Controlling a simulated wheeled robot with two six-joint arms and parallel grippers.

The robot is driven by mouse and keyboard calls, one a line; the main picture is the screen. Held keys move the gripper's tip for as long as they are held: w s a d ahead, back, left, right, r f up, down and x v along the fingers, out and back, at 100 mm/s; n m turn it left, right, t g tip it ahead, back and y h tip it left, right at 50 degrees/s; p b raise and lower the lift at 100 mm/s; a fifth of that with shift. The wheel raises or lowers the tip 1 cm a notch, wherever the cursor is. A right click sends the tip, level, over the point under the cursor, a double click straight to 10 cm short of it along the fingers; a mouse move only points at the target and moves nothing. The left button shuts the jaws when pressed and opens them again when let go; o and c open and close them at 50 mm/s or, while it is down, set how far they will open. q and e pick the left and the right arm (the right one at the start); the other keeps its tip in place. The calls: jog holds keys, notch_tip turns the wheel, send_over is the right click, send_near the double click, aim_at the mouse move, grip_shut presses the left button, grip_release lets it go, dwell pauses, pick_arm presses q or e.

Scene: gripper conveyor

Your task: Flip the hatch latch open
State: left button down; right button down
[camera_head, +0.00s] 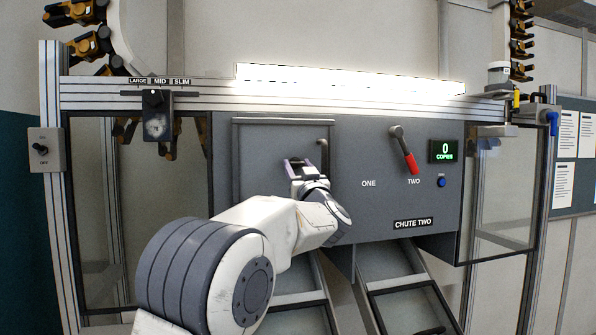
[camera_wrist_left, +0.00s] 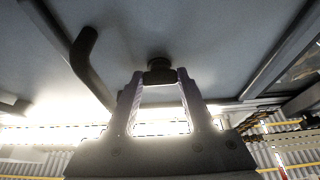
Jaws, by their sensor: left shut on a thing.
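The hatch (camera_head: 262,150) is a grey panel in the left half of the machine front, and it looks closed. A dark handle (camera_head: 324,153) stands at its right edge; a dark bent bar (camera_wrist_left: 86,58) shows at the left in the left wrist view. My left gripper (camera_head: 298,163) reaches up to the hatch's right part. In the left wrist view, its fingertips (camera_wrist_left: 160,78) are closed about a small dark latch knob (camera_wrist_left: 158,64) on the grey face. The gripper hides this knob in the head view. My right gripper is not in view.
To the right are a red-tipped lever (camera_head: 409,160) pointing toward TWO, a green display (camera_head: 444,151) reading 0 COPIES and a blue button (camera_head: 441,182). Two chutes (camera_head: 400,285) slope down below. A dial box (camera_head: 157,115) hangs at upper left.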

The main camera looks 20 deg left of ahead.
pick_arm(q)
jog(key=shift+c, duration=1.4)
grip_release()
jog(key=b+v, duration=0.5)
jog(key=v, duration=0.5)
jog(key=shift+s+d, duration=0.2)
jog(key=shift+d, duration=0.05)
jog(key=shift+f, duration=0.1)
